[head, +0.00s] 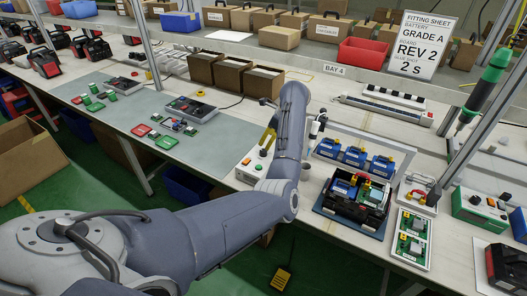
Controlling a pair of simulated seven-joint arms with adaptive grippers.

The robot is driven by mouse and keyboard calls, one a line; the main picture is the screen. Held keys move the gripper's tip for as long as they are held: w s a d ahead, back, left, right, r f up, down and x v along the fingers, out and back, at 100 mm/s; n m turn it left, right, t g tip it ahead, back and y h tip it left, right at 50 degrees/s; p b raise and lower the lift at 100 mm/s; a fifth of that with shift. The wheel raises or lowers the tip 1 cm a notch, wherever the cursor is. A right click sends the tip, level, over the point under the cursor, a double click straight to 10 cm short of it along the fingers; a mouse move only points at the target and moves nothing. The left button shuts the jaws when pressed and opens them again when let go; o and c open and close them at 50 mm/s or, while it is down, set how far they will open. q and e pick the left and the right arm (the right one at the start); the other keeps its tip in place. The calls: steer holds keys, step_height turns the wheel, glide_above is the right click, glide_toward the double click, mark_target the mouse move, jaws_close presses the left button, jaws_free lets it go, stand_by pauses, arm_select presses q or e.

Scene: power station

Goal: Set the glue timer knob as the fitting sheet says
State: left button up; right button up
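The fitting sheet (421,45) stands upright at the back right and reads GRADE A, REV 2, glue shot 2 S. A white box (249,167) with a red and a green button sits at the bench's front edge, left of my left arm. It looks like the glue timer, but its knob and setting cannot be made out, and my arm covers its right part. A yellow and black tool (268,139) stands just behind the box. My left arm crosses from the lower left and bends upward over the bench. My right gripper does not show.
A black battery case (354,205) sits on a dark mat right of my arm, before a holder with blue modules (355,156). A green box (480,213) and a tray of green boards (411,238) stand further right. Uprights rise from the bench. A pedal (283,279) lies on the floor.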

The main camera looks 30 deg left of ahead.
mark_target(263, 151)
arm_select(q)
steer(key=shift+x, duration=4)
steer(key=shift+c, duration=0.3)
jaws_close()
